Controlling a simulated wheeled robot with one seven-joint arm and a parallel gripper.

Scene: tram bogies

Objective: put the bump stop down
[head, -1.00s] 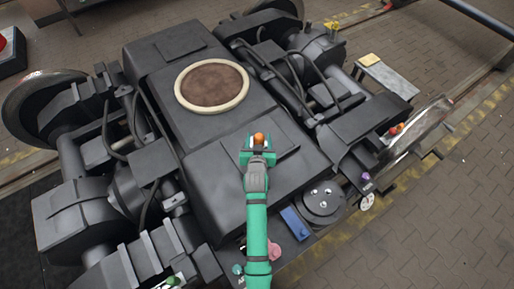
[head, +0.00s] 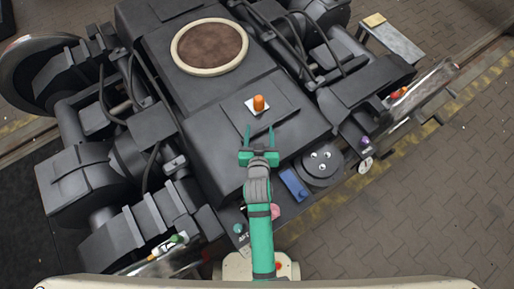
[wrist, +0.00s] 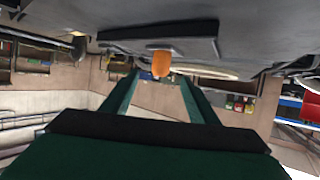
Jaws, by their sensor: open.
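The bump stop (head: 258,102) is a small orange rounded piece on a pale square base. It stands upright on the raised flat plate (head: 283,116) on top of the dark bogie frame. It also shows in the wrist view (wrist: 161,63), upside down in the picture, beyond my fingers. My gripper (head: 261,136) is green, open and empty, a little nearer to me than the bump stop and apart from it. No part of the bump stop is hidden by the fingers in the head view.
A round pad with a cream rim (head: 210,47) lies behind the bump stop. A blue block (head: 294,184) and a dark round disc (head: 319,163) sit to the right of my arm. Hoses and dark housings flank the frame. The brick floor at right is mostly clear.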

